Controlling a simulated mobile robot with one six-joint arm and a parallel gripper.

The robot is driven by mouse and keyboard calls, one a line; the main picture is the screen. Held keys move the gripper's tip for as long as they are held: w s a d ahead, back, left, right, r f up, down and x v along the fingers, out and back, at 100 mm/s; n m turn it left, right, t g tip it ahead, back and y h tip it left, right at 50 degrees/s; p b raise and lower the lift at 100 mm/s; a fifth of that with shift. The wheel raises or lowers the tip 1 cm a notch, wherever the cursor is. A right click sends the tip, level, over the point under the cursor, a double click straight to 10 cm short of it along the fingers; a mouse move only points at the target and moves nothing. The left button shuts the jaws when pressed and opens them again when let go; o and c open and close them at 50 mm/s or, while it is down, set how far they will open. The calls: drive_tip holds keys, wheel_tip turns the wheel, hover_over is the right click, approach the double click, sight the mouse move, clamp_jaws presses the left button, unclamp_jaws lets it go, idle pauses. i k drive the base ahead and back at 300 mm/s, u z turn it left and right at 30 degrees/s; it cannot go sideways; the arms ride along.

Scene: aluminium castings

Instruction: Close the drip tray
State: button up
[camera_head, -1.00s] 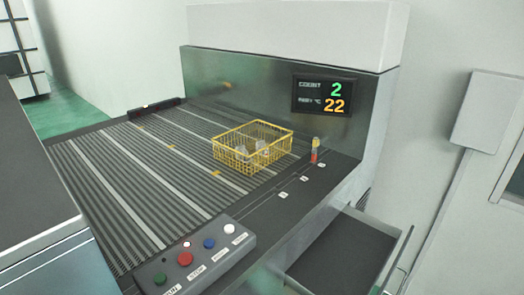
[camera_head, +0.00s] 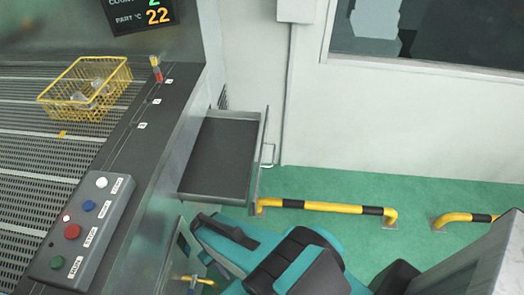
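The drip tray (camera_head: 218,157) is a grey, dark-floored drawer pulled out from the right side of the machine. Its floor is bare, and a pale bar handle (camera_head: 269,155) is on its right-hand front. My teal and black arm comes in from the lower right. Its dark end, my gripper (camera_head: 222,231), appears just below the tray's near edge in the picture, left of the handle. I cannot make out its fingers clearly, nor whether they are open. I see nothing held in it.
A yellow wire basket (camera_head: 86,88) with castings sits on the slatted conveyor. A button panel (camera_head: 84,230) is at the machine's near edge. Yellow-black floor rails (camera_head: 326,207) stand right of the tray, with green floor (camera_head: 345,183) around them.

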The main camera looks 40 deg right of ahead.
sight(218, 169)
drive_tip(key=u, duration=0.1)
drive_tip(key=k, duration=1.3)
drive_tip(key=z, duration=0.8)
drive_tip(key=i, duration=1)
